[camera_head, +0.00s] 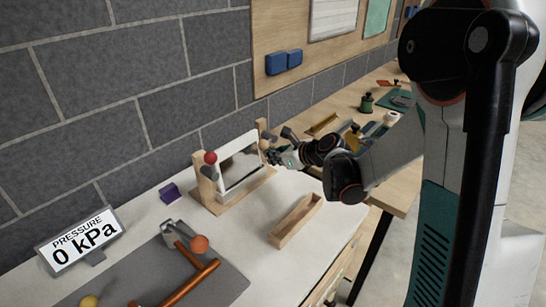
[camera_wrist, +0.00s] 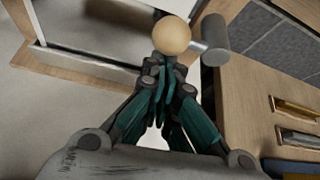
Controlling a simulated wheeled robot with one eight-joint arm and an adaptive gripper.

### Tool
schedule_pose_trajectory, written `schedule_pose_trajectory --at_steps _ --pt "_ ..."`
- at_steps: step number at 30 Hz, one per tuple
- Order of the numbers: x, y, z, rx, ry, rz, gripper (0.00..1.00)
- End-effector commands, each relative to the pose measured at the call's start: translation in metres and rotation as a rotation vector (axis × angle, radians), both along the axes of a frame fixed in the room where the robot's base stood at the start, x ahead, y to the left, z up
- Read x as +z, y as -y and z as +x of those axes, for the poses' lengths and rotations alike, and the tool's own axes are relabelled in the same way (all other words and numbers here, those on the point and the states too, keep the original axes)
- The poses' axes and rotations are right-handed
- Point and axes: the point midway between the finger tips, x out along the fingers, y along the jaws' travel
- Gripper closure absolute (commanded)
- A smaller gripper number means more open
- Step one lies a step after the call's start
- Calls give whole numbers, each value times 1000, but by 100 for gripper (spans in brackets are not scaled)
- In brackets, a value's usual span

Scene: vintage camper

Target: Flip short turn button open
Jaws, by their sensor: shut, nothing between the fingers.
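A white-framed panel (camera_head: 238,163) stands upright between two wooden posts on a wooden base. A turn button with a tan ball knob (camera_wrist: 172,36) and a grey cylindrical hub (camera_wrist: 214,42) is on the right post (camera_head: 262,127). The other turn button, with a red ball (camera_head: 210,157) and grey hub (camera_head: 209,172), is on the left post. I cannot tell which is the short one. My gripper (camera_head: 273,157) is shut and empty at the right post. In the wrist view its fingertips (camera_wrist: 160,64) are right by the tan ball; contact is unclear.
A wooden tray (camera_head: 283,234) lies in front of the stand. A purple block (camera_head: 169,193) and a pressure sign (camera_head: 81,241) are on the left. A grey mat (camera_head: 222,282) holds a hammer-like tool (camera_head: 187,252). A wooden bench (camera_head: 342,122) with small items is behind.

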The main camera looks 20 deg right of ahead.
Motion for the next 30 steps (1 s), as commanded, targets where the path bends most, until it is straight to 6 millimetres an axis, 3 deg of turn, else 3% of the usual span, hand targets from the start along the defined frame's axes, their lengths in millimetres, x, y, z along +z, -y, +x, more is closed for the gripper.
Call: schedule_pose_trajectory --at_steps 17,30 --pt "8 -2 -1 -2 -76 116 100" --pt "26 -5 -3 -1 -277 419 100"
